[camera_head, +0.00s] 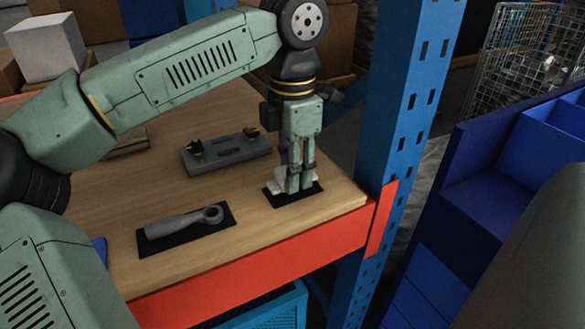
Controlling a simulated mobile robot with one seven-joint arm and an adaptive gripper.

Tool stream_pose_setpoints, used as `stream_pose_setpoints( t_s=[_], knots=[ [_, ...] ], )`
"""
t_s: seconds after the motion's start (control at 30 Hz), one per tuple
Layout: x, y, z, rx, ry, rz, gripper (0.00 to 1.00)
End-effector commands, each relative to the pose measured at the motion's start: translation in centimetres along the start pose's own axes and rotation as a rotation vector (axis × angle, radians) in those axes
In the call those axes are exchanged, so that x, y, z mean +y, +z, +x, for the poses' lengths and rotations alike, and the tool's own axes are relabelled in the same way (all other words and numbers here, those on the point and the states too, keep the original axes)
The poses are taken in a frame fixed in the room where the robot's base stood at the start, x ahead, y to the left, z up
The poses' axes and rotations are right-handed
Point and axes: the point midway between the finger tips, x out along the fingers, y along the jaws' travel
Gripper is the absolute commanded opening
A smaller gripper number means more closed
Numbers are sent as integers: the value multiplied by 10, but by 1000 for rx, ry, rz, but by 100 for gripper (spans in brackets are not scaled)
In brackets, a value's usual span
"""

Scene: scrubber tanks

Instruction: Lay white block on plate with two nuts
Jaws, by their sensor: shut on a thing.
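My gripper (293,185) points straight down at the right front of the wooden table. The grey plate (224,163) lies to the left of and behind my gripper. It has slots in its top and a small dark and brassy piece near each end, which look like the two nuts (195,147) (251,132).
A grey wrench-like tool (184,222) lies on another black mat at the front left. A blue upright post (402,110) stands close to the right of my gripper. An orange beam (250,262) edges the table front. Blue bins (490,190) stand at the right.

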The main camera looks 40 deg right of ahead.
Motion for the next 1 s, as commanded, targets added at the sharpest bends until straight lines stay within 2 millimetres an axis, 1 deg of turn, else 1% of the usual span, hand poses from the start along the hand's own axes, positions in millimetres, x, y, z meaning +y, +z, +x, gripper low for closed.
stream_pose_setpoints(
  t_s=[0.03, 0.6, 0.7, 1.0],
  knots=[
    [0, 0, -9, 0, 1, 0, 1],
    [0, 0, -54, 0, 0, 1, 1],
    [0, 0, -57, 0, 0, 1, 1],
    [0, 0, -56, 0, 0, 1, 1]
  ],
)
